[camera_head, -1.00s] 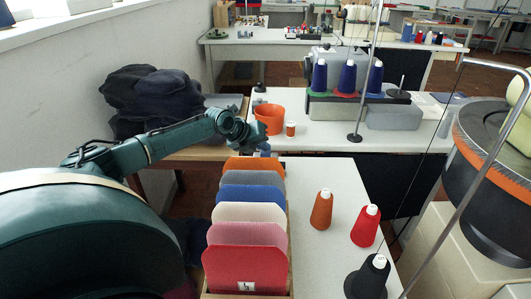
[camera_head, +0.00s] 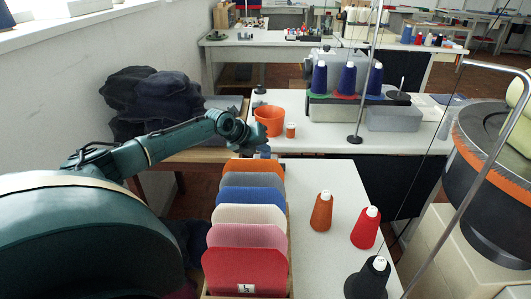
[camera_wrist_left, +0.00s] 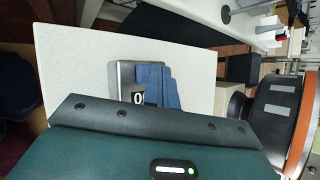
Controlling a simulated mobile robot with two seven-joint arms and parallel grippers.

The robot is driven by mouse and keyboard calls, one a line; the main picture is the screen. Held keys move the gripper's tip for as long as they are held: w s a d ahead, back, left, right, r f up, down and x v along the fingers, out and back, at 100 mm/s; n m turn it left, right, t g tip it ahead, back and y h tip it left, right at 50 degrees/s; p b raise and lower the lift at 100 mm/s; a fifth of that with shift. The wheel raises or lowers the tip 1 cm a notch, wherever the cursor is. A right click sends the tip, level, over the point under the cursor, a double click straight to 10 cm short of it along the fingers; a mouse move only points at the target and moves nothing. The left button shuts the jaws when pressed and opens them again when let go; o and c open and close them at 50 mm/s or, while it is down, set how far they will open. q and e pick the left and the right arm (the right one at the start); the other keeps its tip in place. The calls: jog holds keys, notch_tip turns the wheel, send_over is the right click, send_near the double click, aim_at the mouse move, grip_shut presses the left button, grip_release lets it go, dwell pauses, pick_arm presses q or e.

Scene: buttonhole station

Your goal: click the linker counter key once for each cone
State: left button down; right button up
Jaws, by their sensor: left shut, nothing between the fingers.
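My left gripper (camera_head: 263,150) is shut and empty, beyond the far end of the row of coloured panels in the head view. In the left wrist view its blue fingers (camera_wrist_left: 157,86) overlap a small grey counter (camera_wrist_left: 124,78) on a white tabletop. A digit that looks like 0 shows on the counter's display; the rest and the key are hidden behind the fingers. I cannot tell whether the fingers touch it. The counter is not clear in the head view. An orange cone (camera_head: 321,211), a red cone (camera_head: 365,228) and a black cone (camera_head: 368,279) stand on the near white table.
A rack of upright coloured panels (camera_head: 246,272) fills the near table's left side. Beyond are an orange pot (camera_head: 269,120), a small orange spool (camera_head: 290,130) and blue cones (camera_head: 346,79) on a machine. A round linker machine (camera_head: 490,180) and a thin metal pole stand right.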

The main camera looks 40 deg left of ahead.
aim_at(263, 155)
pick_arm(q)
jog(key=shift+r, duration=0.6)
jog(key=shift+r+p, duration=2)
jog(key=shift+r, duration=0.55)
dwell(0.5)
